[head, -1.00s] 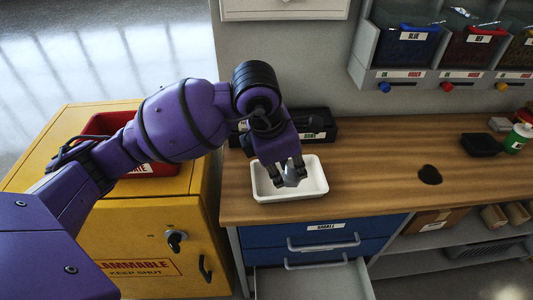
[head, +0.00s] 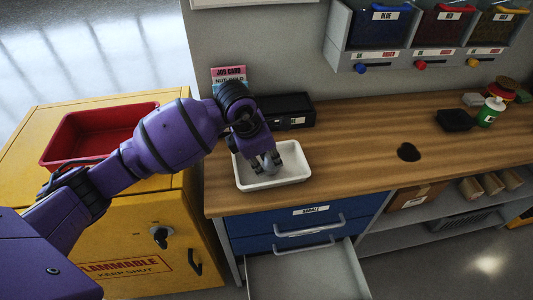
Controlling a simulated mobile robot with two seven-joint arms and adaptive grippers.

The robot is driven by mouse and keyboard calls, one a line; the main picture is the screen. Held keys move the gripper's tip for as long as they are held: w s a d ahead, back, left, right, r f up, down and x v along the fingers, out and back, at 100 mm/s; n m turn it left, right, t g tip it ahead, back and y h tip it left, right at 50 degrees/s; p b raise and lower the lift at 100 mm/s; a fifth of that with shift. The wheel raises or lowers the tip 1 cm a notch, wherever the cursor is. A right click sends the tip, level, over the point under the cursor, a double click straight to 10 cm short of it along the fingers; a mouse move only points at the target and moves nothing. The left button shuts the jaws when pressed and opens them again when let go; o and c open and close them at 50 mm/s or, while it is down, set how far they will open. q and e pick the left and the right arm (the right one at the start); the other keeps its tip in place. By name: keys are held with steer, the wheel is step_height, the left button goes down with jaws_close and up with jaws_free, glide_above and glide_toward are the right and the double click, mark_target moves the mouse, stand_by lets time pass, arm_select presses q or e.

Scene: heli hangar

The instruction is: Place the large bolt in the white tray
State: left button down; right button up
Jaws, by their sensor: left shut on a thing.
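The white tray (head: 296,174) sits on the wooden workbench near its left end. My left gripper (head: 268,163) points down over the tray, with its fingertips inside the tray's outline. It is shut on a grey metal piece that looks like the large bolt (head: 269,167), mostly hidden by the fingers. I cannot tell whether the bolt touches the tray floor. My right gripper is not in view.
A yellow flammables cabinet with a red bin (head: 92,134) stands at the left. A black box (head: 287,111) is behind the tray. The drawer (head: 305,275) below is open. A dark stain (head: 408,152) marks the otherwise clear middle bench.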

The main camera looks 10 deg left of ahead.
arm_select(q)
steer(key=shift+f, duration=0.15)
steer(key=c, duration=1.5)
jaws_free()
steer(key=shift+r, duration=0.55)
steer(key=v, duration=1.1)
steer(key=shift+s+r, duration=0.15)
steer(key=shift+s, duration=0.05)
